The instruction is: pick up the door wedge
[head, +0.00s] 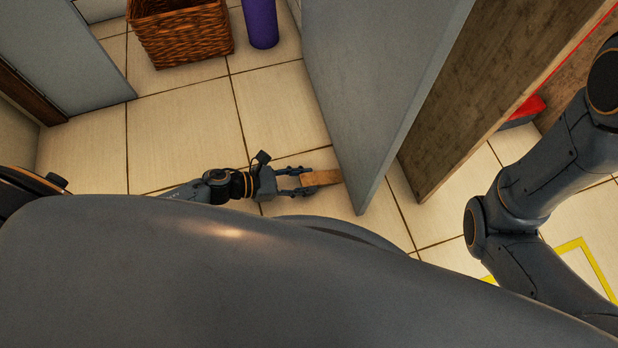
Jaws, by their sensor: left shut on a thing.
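The door wedge (322,178) is a small light-brown block near the bottom edge of a grey door panel (385,85). My left gripper (303,181) reaches in from the left, low over the tiled floor. Its fingers are shut on the left end of the wedge. The wedge's right end comes close to the door's edge; I cannot tell whether they touch, or whether the wedge rests on the floor. My right arm shows at the right, but its gripper is out of view.
A wicker basket (182,38) and a purple cylinder (261,22) stand at the back. A wooden panel (480,95) rises right of the door, with a red object (527,110) beyond it. Yellow floor marking (597,268) lies at lower right.

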